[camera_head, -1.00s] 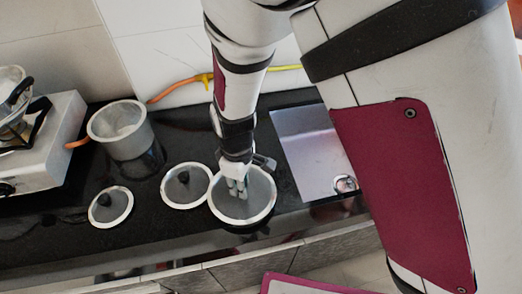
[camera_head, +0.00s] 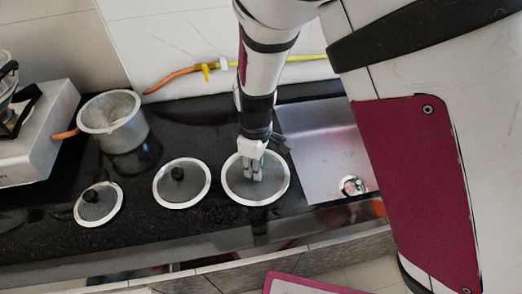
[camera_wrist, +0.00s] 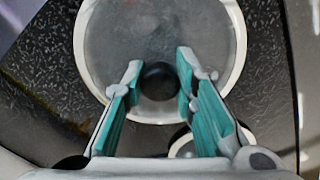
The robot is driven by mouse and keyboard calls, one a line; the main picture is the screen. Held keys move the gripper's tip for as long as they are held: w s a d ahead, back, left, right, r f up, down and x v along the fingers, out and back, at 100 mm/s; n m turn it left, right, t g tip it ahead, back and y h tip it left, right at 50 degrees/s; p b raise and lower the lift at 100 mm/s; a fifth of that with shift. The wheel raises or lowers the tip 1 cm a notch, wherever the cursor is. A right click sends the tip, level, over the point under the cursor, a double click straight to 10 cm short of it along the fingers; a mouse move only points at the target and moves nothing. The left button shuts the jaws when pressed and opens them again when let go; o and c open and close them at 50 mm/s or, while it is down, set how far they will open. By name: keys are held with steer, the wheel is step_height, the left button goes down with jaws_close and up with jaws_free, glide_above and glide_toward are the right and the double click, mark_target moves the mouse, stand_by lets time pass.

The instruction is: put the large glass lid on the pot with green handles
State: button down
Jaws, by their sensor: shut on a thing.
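The large glass lid (camera_head: 238,190), a round glass disc with a pale metal rim, is at the right end of a row of lids in the head view. It also shows in the wrist view (camera_wrist: 110,50). My gripper (camera_head: 253,176) is over its middle. In the wrist view the teal-padded fingers (camera_wrist: 158,78) are shut on its dark round knob (camera_wrist: 159,82). I cannot tell whether the lid touches the counter. A grey metal pot (camera_head: 124,137) stands open at the back left. No green handles show on it.
Two smaller glass lids, a middle one (camera_head: 166,186) and a left one (camera_head: 88,212), lie on the black counter (camera_head: 140,225). A stove (camera_head: 45,130) stands at far left. A sink (camera_head: 325,160) is right of the large lid. An orange hose (camera_head: 172,82) runs along the wall.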

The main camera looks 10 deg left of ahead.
steer(key=c, duration=1.3)
jaws_free()
steer(key=shift+d+f, duration=0.1)
steer(key=shift+f, duration=0.25)
